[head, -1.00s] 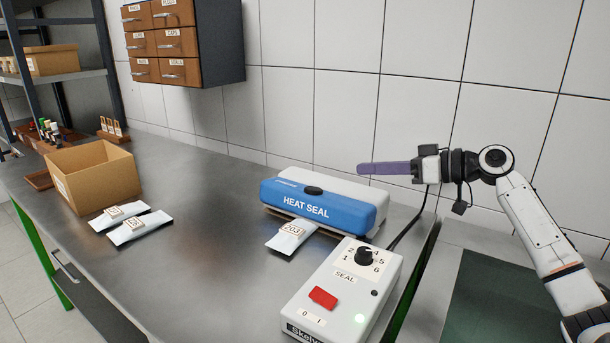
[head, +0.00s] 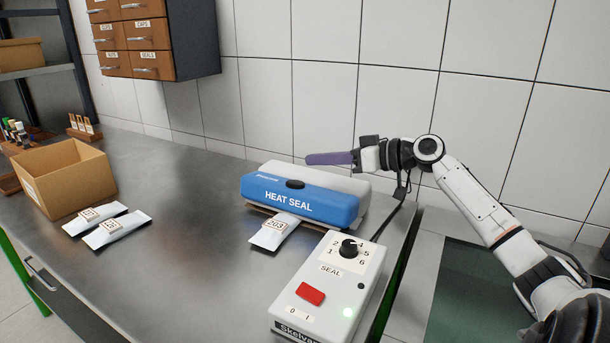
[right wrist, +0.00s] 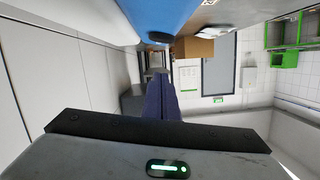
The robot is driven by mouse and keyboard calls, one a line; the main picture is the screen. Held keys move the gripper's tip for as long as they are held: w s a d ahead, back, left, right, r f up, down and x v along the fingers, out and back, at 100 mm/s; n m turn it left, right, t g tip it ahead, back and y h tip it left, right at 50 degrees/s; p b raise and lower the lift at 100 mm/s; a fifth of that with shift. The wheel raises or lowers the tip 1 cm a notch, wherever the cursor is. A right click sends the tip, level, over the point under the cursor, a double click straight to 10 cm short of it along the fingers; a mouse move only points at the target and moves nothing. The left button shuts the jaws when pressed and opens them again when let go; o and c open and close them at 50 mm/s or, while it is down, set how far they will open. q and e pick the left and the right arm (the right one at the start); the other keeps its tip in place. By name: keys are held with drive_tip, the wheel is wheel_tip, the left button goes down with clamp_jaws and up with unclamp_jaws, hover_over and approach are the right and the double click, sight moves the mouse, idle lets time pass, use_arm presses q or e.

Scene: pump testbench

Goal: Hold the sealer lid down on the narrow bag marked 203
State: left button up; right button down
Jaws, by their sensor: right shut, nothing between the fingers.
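The heat sealer has a blue lid (head: 300,199) marked HEAT SEAL, with a black knob (head: 295,184) on top. The narrow bag marked 203 (head: 273,231) lies flat on the bench with its far end under the lid's front edge. My right gripper (head: 309,159) is shut and empty, its purple fingers together behind and above the sealer, pointing left. In the right wrist view the shut fingers (right wrist: 161,100) point away, and the blue lid (right wrist: 130,14) shows at the top. Whether the fingers touch the sealer is unclear; they look apart from it. My left gripper is out of view.
A control box (head: 325,290) with a dial, red switch and lit green lamp stands in front right of the sealer. Two pouches (head: 118,230) lie by an open cardboard box (head: 64,180) at left. A drawer cabinet (head: 150,40) hangs on the wall. The bench middle is clear.

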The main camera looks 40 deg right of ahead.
sight(304, 188)
drive_tip(key=x, duration=0.3)
drive_tip(key=shift+w+a+p, duration=0.1)
drive_tip(key=shift+w+p, duration=0.2)
drive_tip(key=shift+w, duration=0.05)
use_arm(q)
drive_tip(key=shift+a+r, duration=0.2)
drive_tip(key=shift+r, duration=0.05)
use_arm(e)
drive_tip(key=shift+s+a+f, duration=0.1)
drive_tip(key=shift+a+f, duration=0.1)
drive_tip(key=shift+f, duration=0.8)
drive_tip(key=shift+s+a+f, duration=0.15)
drive_tip(key=shift+a+f, duration=0.05)
drive_tip(key=shift+f, duration=0.85)
